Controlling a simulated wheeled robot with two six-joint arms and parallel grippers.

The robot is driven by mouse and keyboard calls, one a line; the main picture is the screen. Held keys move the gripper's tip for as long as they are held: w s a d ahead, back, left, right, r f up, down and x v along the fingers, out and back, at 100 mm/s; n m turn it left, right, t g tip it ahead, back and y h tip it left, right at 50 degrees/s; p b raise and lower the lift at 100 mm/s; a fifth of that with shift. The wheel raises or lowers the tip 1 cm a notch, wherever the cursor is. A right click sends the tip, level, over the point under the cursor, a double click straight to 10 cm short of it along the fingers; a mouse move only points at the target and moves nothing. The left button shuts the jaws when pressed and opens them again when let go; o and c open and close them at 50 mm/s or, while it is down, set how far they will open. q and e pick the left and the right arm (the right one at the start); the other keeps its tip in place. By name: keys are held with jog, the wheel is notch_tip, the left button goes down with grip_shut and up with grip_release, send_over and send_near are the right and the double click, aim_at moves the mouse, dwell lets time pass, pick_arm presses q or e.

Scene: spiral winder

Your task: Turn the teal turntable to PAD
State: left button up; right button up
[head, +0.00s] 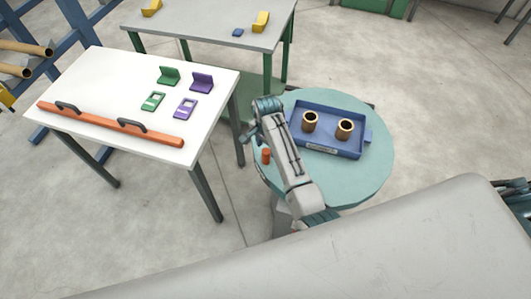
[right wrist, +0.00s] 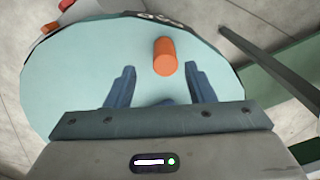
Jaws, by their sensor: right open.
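The teal turntable (head: 372,170) is a round disc right of centre in the head view, and it fills much of the right wrist view (right wrist: 60,85). An upright orange peg (head: 266,156) stands near its left rim; it also shows in the right wrist view (right wrist: 164,56). My right gripper (right wrist: 161,80) is open, its blue fingers apart, with the peg just beyond the fingertips and between their lines. In the head view, my right arm crosses the turntable's left side and hides part of it. My left gripper is not in view.
A blue tray (head: 361,150) holding two brown cylinders (head: 310,121) (head: 345,129) sits on the turntable. A white table (head: 90,85) at left carries an orange bar (head: 105,124) and green and purple pieces. A grey table (head: 205,25) stands behind. Dark lettering at the disc's rim is unreadable.

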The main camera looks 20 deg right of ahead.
aim_at(266, 157)
jog(key=f, duration=0.4)
jog(key=w+f, duration=0.1)
jog(key=f, duration=0.2)
jog(key=shift+w+p, duration=0.1)
jog(key=shift+p, duration=0.25)
jog(key=shift+f, duration=0.35)
jog(key=shift+s+f, duration=0.2)
jog(key=shift+s, duration=0.1)
jog(key=shift+w+f, duration=0.1)
jog(key=shift+f, duration=0.05)
grip_shut()
